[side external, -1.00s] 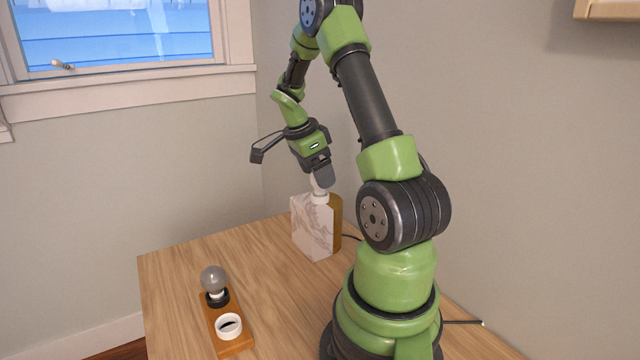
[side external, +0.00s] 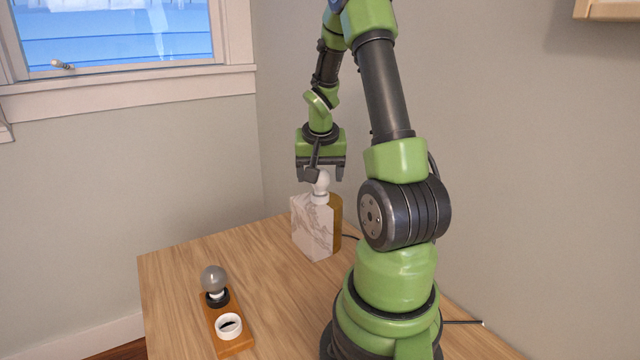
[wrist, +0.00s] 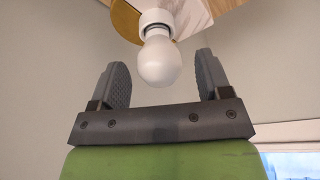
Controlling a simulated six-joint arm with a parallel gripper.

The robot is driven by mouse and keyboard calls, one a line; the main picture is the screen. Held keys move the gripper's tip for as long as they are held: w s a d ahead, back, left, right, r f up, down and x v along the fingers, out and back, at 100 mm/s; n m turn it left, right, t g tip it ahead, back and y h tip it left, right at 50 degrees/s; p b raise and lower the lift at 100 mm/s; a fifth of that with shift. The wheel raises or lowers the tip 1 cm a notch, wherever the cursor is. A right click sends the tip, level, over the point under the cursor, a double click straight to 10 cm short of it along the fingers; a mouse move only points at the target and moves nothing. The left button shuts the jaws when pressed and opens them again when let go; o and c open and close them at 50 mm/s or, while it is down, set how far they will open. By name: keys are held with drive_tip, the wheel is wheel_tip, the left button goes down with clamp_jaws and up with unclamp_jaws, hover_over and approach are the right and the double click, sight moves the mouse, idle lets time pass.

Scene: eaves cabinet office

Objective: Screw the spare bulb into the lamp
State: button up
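The lamp (side external: 311,226) is a white marble block with a gold-coloured side at the back of the table. A white bulb (side external: 321,186) sits upright in its white socket (side external: 319,198). My gripper (side external: 320,174) is above the lamp, pointing down and open. In the wrist view my fingers (wrist: 161,62) stand apart on either side of the white bulb (wrist: 160,66), with gaps visible on both sides. A grey bulb (side external: 213,279) stands upright in a black ring on a wooden holder (side external: 233,346) at the front left. How far the white bulb is threaded cannot be seen.
A white ring (side external: 229,326) on the wooden holder is empty. The wooden table (side external: 265,280) is clear between the holder and the lamp. A dark cord (side external: 351,238) runs behind the lamp. Walls stand close behind the table.

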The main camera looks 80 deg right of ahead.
drive_tip(key=c, duration=0.8)
drive_tip(key=shift+w+m, duration=0.15)
drive_tip(key=shift+m, duration=0.55)
drive_tip(key=shift+c, duration=0.2)
drive_tip(key=o, duration=1)
drive_tip(key=shift+g, duration=0.3)
drive_tip(key=v, duration=1)
drive_tip(key=w+a+r+n+t, duration=0.2)
drive_tip(key=w+a, duration=0.1)
drive_tip(key=a, duration=0.4)
drive_tip(key=s+a+r+n+t+y, duration=0.1)
drive_tip(key=a+n+y, duration=0.1)
drive_tip(key=a, duration=0.4)
drive_tip(key=s+a+r+n+t+y, duration=0.1)
drive_tip(key=a+n+t+y, duration=0.1)
drive_tip(key=a+n, duration=0.3)
drive_tip(key=s+a+r+n+t+y, duration=0.1)
drive_tip(key=s+a+n, duration=0.1)
drive_tip(key=a, duration=0.7)
drive_tip(key=shift+n+t+y, duration=0.4)
drive_tip(key=shift+n, duration=0.3)
